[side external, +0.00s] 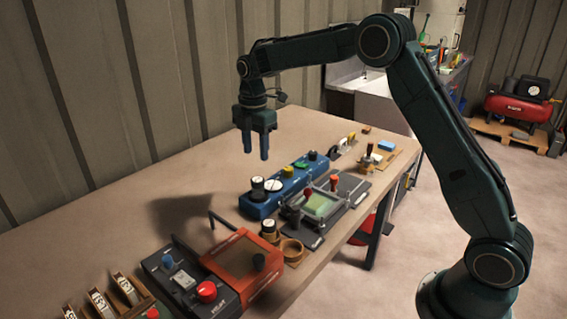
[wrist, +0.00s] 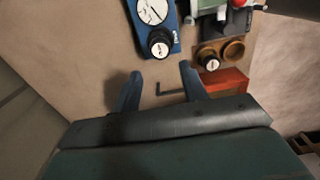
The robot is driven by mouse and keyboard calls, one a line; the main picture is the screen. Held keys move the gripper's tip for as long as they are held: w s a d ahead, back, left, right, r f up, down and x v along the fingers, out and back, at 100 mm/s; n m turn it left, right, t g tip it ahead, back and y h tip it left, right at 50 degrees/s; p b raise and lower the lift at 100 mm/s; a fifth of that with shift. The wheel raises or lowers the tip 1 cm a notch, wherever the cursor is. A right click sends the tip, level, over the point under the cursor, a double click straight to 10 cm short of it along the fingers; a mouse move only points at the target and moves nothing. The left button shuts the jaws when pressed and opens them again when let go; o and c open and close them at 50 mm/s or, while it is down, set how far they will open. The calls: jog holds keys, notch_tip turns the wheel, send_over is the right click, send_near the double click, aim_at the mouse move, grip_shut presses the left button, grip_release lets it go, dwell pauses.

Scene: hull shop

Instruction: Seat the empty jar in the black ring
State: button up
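A second dark, white-topped cylinder (side external: 268,227) stands in a tan holder beside an empty tan ring (side external: 292,250); both also show in the wrist view, cylinder (wrist: 209,59) and ring (wrist: 233,49). I cannot tell which is the empty jar, nor pick out a black ring.
The blue unit (side external: 283,198) carries a white dial. A grey fixture (side external: 327,207) with red knobs stands beside it. A red-orange tray (side external: 243,258) and a dark red-knobbed box (side external: 186,285) stand nearer. A thin bent rod (side external: 224,221) rises nearby. The table's left side (side external: 130,215) is clear.

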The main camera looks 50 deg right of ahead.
jog(key=shift+r, duration=0.95)
jog(key=s+a+r+m+t, duration=0.1)
jog(key=s+r+m, duration=0.4)
jog(key=s, duration=0.4)
jog(key=s+a+r+m+t, duration=0.15)
jog(key=s+r+m, duration=0.25)
jog(key=s+r, duration=0.4)
jog(key=s+f+m+t, duration=0.1)
jog(key=s+m, duration=0.3)
jog(key=s, duration=0.6)
jog(key=s+f+m+t, duration=0.2)
jog(key=s+f+m, duration=0.2)
jog(key=s, duration=0.5)
jog(key=shift+s+a+m, duration=0.25)
jog(key=shift+s+m, duration=0.15)
jog(key=shift+m, duration=0.1)
